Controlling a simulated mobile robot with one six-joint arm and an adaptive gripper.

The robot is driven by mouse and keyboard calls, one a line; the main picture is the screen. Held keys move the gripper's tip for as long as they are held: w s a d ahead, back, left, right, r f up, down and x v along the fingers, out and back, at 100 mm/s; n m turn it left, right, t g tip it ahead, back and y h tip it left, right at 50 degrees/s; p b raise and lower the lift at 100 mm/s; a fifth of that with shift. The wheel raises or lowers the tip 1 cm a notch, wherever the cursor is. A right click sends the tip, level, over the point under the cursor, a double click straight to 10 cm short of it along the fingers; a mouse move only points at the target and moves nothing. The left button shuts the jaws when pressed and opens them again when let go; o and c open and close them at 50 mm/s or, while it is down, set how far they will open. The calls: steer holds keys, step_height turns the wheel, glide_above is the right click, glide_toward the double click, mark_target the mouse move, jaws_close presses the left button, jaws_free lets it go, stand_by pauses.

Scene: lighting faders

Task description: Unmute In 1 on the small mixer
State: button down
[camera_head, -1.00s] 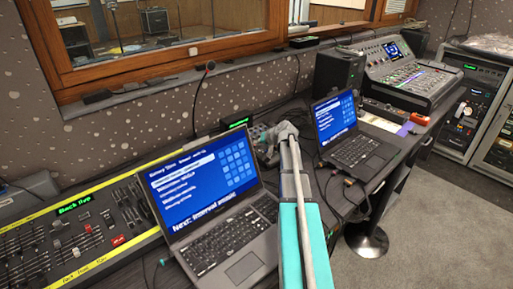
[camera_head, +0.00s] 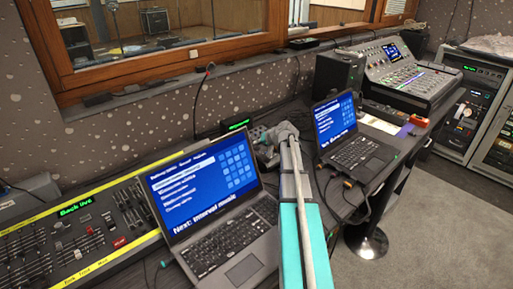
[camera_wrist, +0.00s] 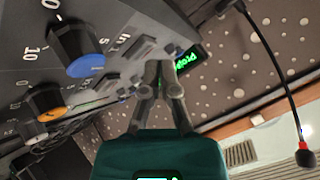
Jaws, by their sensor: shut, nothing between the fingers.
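The small mixer (camera_wrist: 75,15) fills the upper left of the wrist view as a dark panel, seen tilted. It carries a blue-capped knob (camera_wrist: 82,58), an orange-capped knob (camera_wrist: 47,102) and several small grey buttons (camera_wrist: 138,47). White lettering beside the buttons is partly legible, and I cannot tell which button is lit or pressed. My gripper (camera_wrist: 160,68) is shut and empty, its fingertips close to the buttons; I cannot tell whether they touch. In the head view the gripper (camera_head: 266,152) is at the mixer, behind the left laptop, and mostly hides it.
A left laptop (camera_head: 205,185) and a right laptop (camera_head: 335,125) flank my arm. A lighting desk (camera_head: 70,240) is at lower left, a larger console (camera_head: 410,75) at far right. A small green display (camera_wrist: 190,58) and a gooseneck microphone (camera_wrist: 303,155) are near the gripper.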

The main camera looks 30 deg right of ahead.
mark_target(259, 151)
stand_by(0.3)
steer(key=r+p, duration=0.6)
steer(key=shift+s, duration=0.35)
stand_by(1.1)
